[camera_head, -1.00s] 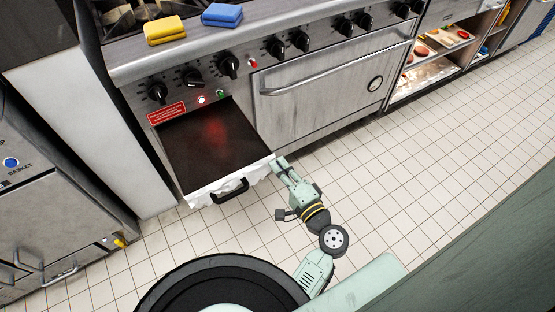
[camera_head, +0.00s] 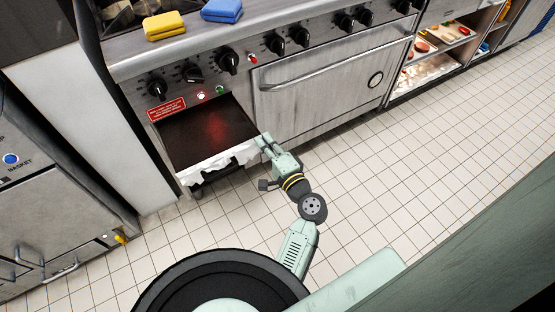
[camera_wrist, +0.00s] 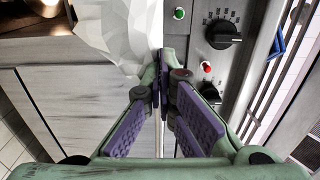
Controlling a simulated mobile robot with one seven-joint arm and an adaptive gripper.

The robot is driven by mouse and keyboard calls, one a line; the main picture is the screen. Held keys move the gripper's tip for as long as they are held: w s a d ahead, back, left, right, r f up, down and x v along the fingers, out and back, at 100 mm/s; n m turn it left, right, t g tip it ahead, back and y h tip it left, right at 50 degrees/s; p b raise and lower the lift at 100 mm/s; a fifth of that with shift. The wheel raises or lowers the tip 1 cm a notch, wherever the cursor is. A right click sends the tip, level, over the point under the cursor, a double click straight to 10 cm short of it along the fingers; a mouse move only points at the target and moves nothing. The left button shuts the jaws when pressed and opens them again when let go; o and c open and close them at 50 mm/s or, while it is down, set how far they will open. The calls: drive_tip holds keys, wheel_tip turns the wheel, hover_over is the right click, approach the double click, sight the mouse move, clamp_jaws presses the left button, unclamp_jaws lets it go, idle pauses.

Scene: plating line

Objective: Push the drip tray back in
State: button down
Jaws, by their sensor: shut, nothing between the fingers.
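The drip tray (camera_head: 205,132) is a dark, flat tray partly out of the cooker front, below the knobs. Its front edge carries a white, crumpled-looking lining (camera_head: 222,163), which also shows at the upper left of the wrist view (camera_wrist: 112,30). My gripper (camera_head: 263,140) is at the tray's front right corner, shut with nothing held. In the wrist view its purple-padded fingers (camera_wrist: 166,62) point at the cooker front, close beside the lining. I cannot tell whether they touch the tray. The tray's black handle is hardly visible now.
The cooker has a row of black knobs (camera_head: 228,64) above the tray and an oven door (camera_head: 325,88) to the right. A yellow sponge (camera_head: 164,27) and a blue sponge (camera_head: 222,11) lie on top. The tiled floor (camera_head: 440,150) at the right is clear.

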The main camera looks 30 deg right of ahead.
sight(236, 106)
drive_tip(key=w+b, duration=0.1)
drive_tip(key=w, duration=0.5)
drive_tip(key=w+b, duration=0.1)
drive_tip(key=w, duration=1.2)
drive_tip(key=shift+w+a+b, duration=0.3)
drive_tip(key=shift+a+b, duration=0.05)
drive_tip(key=shift+b, duration=0.05)
